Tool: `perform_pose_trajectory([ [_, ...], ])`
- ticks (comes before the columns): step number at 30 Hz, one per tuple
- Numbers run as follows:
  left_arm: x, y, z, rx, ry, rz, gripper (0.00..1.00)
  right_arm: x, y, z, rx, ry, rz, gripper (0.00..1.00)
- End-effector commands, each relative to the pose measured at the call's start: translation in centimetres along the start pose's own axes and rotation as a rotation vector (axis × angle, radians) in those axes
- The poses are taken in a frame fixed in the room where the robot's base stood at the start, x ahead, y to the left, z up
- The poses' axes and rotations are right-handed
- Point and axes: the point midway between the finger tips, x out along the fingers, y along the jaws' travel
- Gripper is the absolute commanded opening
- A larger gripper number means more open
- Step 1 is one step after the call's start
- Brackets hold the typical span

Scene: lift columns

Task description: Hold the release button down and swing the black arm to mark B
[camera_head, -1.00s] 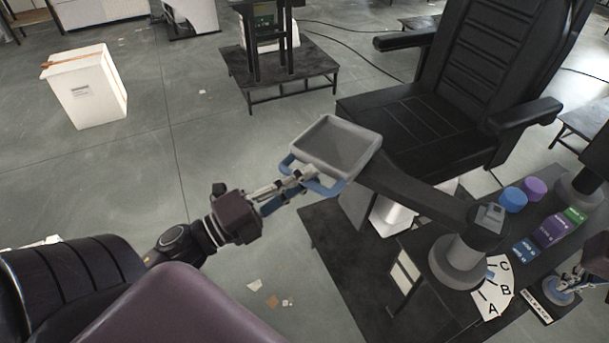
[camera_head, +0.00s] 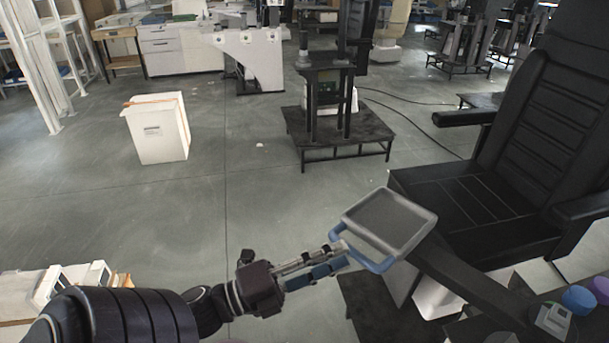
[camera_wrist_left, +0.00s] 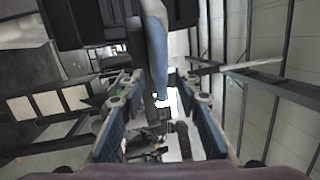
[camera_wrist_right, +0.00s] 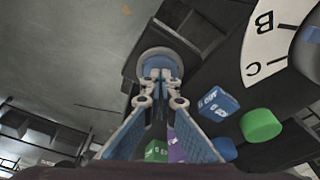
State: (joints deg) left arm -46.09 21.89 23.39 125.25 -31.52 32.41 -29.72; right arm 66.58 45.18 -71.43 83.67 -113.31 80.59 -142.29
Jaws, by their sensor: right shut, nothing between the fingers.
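The black arm (camera_head: 465,285) runs from a pivot at the lower right to a grey tray (camera_head: 418,225) with a blue handle (camera_head: 378,265). My left gripper (camera_head: 342,252) is at the handle's left side. In the left wrist view its fingers (camera_wrist_left: 165,85) stand apart, with the blue handle bar (camera_wrist_left: 152,35) between them. My right gripper (camera_wrist_right: 160,76) is shut and empty, its tips over a blue round button (camera_wrist_right: 158,62) in a grey ring; contact cannot be told. The dial shows mark B (camera_wrist_right: 265,22) and mark C (camera_wrist_right: 252,68); the pointer is unclear.
A black seat (camera_head: 480,205) stands behind the tray. Blue (camera_head: 578,299) and purple cylinders stand at the lower right. A blue block (camera_wrist_right: 217,104) and green cylinder (camera_wrist_right: 260,125) lie near my right gripper. A white bin (camera_head: 158,130) stands on open floor.

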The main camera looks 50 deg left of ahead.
Motion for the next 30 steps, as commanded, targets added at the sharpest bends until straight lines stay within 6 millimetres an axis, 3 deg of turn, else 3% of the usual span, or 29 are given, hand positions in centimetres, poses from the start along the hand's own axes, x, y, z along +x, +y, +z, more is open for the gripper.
perform_pose_trajectory([
  [6,-4.9,0.2,0.1,-0.002,-0.005,0.004,0.3,0.1,0.1,0.1,0.0,-0.001,0.002,0.0],
  [12,-7.4,0.1,0.1,-0.002,-0.003,0.002,0.3,0.1,0.1,0.1,0.0,-0.002,0.001,0.0],
  [30,-8.0,0.0,0.0,0.0,0.0,0.0,0.3,0.1,0.0,0.1,0.0,-0.002,0.001,0.0],
])
